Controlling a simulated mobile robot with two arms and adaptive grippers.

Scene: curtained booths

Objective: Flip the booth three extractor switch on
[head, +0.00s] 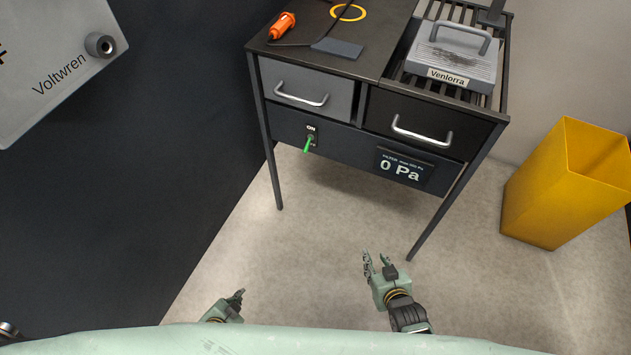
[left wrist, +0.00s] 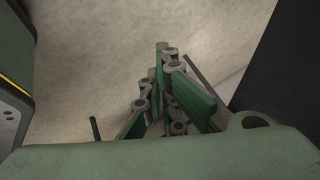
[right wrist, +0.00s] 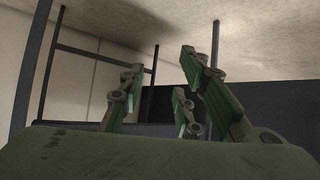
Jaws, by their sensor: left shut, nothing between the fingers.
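A toggle switch with a green lever (head: 307,145) sits on the dark front panel of the workbench in the head view. Its lever points down, away from the "ON" mark above it. A display (head: 404,171) to its right reads "0 Pa". My left gripper (head: 238,296) is low in the head view, below and left of the switch, well apart from it; its fingers are together in the left wrist view (left wrist: 166,60). My right gripper (head: 377,262) is below and right of the switch; its fingers are spread and empty in the right wrist view (right wrist: 163,75). No booth number shows.
The workbench (head: 345,65) has drawers with handles, an orange tool (head: 283,25) and a grey "Venlorra" block (head: 455,55) on a rack. A dark wall (head: 150,170) stands left, a yellow bin (head: 560,185) right. The floor before the bench is clear.

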